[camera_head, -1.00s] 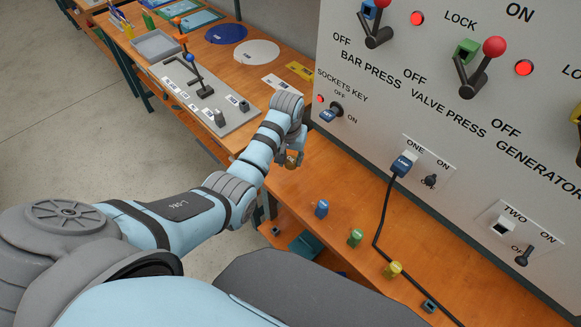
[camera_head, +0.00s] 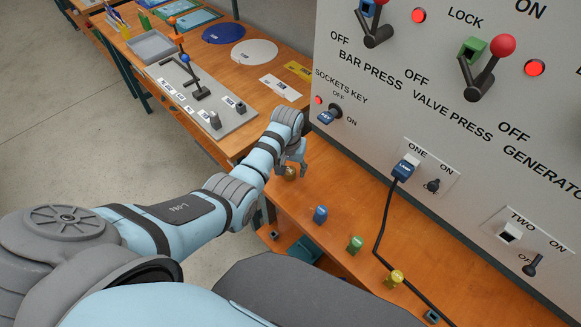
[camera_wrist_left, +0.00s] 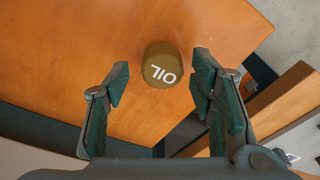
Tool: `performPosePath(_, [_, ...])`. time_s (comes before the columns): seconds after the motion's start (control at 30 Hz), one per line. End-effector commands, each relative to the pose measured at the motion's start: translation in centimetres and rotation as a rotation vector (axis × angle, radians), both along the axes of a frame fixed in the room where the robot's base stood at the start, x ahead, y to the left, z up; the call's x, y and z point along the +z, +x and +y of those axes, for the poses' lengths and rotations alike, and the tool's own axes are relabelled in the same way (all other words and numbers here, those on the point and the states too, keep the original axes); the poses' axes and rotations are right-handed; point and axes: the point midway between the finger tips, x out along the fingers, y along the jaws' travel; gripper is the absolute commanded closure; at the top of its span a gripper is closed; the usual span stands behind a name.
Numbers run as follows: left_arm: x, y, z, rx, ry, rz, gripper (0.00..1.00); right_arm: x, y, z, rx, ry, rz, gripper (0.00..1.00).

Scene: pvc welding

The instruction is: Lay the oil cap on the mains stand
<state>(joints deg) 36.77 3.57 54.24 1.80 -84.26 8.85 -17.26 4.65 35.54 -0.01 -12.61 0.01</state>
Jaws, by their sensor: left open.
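The oil cap (camera_head: 290,173) is a small brownish-gold cap at the left end of the wooden ledge (camera_head: 340,190) under the switch panel. In the left wrist view the oil cap (camera_wrist_left: 162,65) shows its white OIL lettering and appears to rest on the wood near its edge. My left gripper (camera_head: 294,163) is open just above it. In the left wrist view its fingers (camera_wrist_left: 160,78) stand apart, with the cap ahead of them and clear of both. No label in view names the mains stand. My right gripper is not in view.
Blue (camera_head: 320,214), green (camera_head: 355,244) and yellow (camera_head: 394,278) caps stand along the ledge, with a black cable (camera_head: 380,225) behind them. The upright switch panel (camera_head: 440,130) borders the ledge. A grey lever plate (camera_head: 205,100) lies on the left-hand bench.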

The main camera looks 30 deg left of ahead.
Motion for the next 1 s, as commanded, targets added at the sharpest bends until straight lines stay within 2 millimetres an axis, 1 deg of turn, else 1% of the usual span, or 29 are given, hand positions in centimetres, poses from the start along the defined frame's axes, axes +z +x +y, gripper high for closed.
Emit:
performPosePath(0.13, [0.5, 0.0, 0.0, 0.0, 0.0, 0.0, 0.5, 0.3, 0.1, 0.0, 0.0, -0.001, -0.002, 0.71])
performPosePath(0.23, [2.0, -0.1, 0.0, 0.0, 0.001, -0.003, 0.5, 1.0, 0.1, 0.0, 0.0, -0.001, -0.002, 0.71])
performPosePath(0.37, [5.5, -0.4, -0.1, 0.0, 0.001, -0.004, 0.5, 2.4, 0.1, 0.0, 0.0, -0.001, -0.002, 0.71])
performPosePath(0.4, [6.8, -0.5, -0.1, 0.0, 0.001, -0.005, 0.5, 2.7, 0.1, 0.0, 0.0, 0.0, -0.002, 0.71])
performPosePath(0.5, [9.5, -0.9, -0.2, 0.001, 0.0, -0.005, 0.5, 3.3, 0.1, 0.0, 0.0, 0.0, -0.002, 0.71])
performPosePath(0.6, [11.4, -1.1, -0.2, 0.001, -0.001, -0.003, 0.5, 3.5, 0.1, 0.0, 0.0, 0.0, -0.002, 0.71])
performPosePath(0.73, [12.5, -1.4, -0.3, 0.001, 0.0, 0.0, 0.5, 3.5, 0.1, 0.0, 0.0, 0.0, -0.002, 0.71])
performPosePath(1.0, [12.5, -1.4, -0.3, 0.0, 0.0, 0.0, 0.5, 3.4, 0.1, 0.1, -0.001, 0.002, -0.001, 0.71])
